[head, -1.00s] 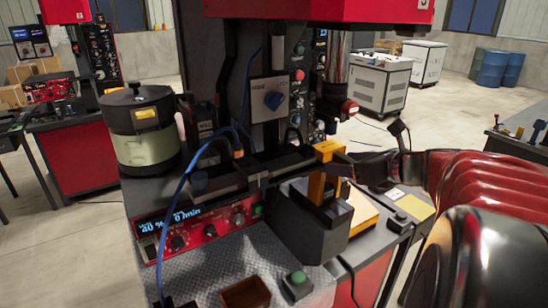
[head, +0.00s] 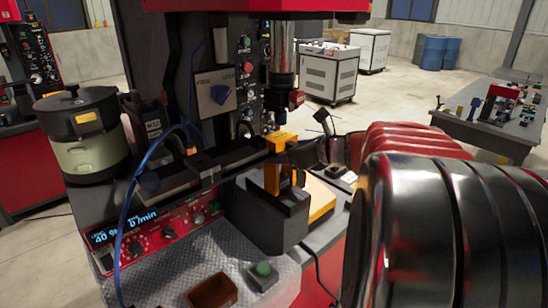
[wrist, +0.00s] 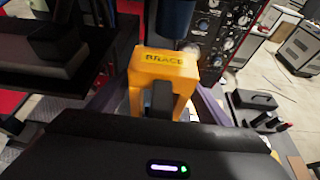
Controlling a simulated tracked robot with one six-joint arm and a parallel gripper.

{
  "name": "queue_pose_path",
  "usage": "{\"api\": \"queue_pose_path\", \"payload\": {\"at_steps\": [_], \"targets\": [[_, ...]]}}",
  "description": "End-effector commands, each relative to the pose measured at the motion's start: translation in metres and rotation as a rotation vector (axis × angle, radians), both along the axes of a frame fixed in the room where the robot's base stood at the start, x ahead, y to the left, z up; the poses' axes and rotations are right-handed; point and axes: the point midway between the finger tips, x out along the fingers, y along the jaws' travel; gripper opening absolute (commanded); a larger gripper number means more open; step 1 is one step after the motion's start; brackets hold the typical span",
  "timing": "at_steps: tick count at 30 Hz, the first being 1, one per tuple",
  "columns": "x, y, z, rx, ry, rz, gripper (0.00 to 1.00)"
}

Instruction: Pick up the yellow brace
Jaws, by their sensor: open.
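The yellow brace (wrist: 162,66), marked "BRACE", stands upright in the wrist view, with a dark upright part in front of its opening. In the head view the brace (head: 272,178) stands at a dark block on the bench. My gripper (wrist: 158,94) is open, with one purplish finger on each side of the brace. I cannot tell whether either finger touches it.
A dark block (head: 262,222) and a yellow plate (head: 322,202) lie close by. A blue cable (head: 127,225) hangs to the left. A brown tray (head: 211,292) and a green button (head: 263,268) are in front. A lidded pot (head: 85,150) stands at the left.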

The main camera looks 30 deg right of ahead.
Motion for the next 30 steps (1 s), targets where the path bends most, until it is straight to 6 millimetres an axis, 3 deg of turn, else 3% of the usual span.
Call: {"api": "queue_pose_path", "payload": {"at_steps": [5, 24, 30], "targets": [[0.0, 0.0002, 0.0, 0.0, 0.0, 0.0, 0.7], [-0.0002, 0.0002, -0.0001, 0.0, 0.0, 0.001, 0.26], [-0.0001, 0.0, 0.0011, -0.001, -0.002, 0.0, 0.26]]}}
